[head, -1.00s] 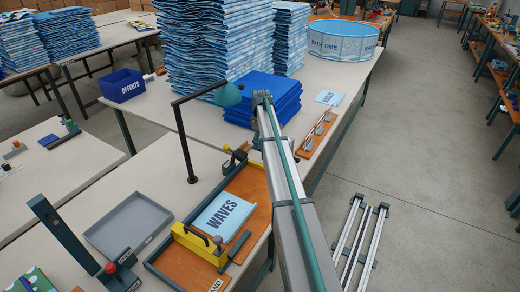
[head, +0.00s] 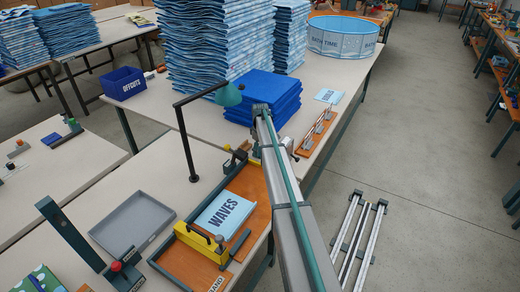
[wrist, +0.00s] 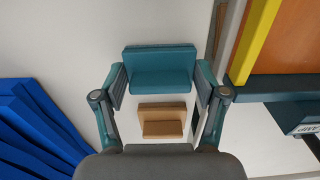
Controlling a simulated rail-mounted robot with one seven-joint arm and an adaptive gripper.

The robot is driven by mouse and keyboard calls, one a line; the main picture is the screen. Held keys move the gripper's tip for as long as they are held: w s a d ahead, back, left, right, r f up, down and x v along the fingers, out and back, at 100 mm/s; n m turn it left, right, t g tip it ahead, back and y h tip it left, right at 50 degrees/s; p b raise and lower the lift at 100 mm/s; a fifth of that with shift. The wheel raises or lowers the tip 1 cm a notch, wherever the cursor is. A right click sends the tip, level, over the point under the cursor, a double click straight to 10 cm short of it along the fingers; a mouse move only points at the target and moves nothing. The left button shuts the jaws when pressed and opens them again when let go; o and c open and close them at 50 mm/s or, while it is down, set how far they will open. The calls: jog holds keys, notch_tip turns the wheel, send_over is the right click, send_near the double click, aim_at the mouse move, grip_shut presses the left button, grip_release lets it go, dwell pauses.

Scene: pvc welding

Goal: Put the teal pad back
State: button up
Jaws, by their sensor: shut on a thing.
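The teal pad (wrist: 160,72) is a block with a stepped front, seen in the wrist view between my fingertips. My gripper (wrist: 161,84) is shut on it, one finger at each end. A small tan block (wrist: 162,121) shows below the pad in the wrist view, over the pale table; I cannot tell whether it touches the pad. In the head view my arm covers the area by the grip, and I cannot make out the pad there.
A blue stack (wrist: 35,130) lies left of my gripper, also in the head view (head: 262,97). A yellow bar (wrist: 254,40) and wooden board are at right. The WAVES sheet (head: 224,212), grey tray (head: 133,223) and green lamp (head: 228,95) stand near my arm.

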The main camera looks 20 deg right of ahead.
jog(key=shift+f, duration=0.15)
jog(key=o, duration=1.1)
notch_tip(320, 180, up, 12)
jog(key=b, duration=0.3)
